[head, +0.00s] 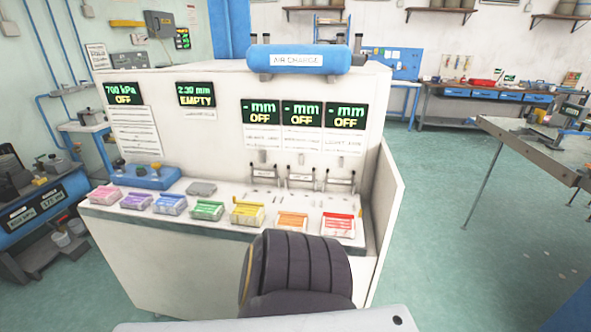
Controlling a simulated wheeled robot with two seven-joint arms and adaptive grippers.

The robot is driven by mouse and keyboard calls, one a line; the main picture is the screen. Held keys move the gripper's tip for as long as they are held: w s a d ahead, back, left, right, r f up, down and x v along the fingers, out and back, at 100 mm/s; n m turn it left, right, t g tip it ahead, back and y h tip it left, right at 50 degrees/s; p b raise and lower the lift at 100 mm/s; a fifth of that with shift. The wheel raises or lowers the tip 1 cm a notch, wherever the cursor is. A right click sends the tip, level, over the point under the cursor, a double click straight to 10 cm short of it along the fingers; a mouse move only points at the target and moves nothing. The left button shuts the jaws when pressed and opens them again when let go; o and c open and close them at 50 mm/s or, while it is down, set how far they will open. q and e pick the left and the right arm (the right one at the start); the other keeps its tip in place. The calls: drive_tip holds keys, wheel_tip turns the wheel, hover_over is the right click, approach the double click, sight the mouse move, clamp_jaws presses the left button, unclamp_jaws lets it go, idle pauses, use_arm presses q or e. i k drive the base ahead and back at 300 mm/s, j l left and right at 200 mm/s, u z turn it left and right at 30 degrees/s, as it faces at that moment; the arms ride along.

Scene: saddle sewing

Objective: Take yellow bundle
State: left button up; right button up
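The yellow bundle (247,214) lies on the sloped front shelf of a white machine cabinet (165,260). It sits between a green bundle (207,210) on its left and an orange bundle (291,221) on its right, apart from both. Nothing covers it from above. Neither of my grippers shows in the head view, so I cannot see whether they are open or shut.
A pink bundle (105,195), purple (137,200) and blue (170,204) bundles, and a red bundle (338,224) share the shelf. A dark ribbed rounded object (300,268) stands in front of the cabinet. Open green floor (455,250) lies right.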

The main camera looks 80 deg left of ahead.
sight(244, 213)
drive_tip(key=k+j+u, duration=0.1)
drive_tip(key=u, duration=3.4)
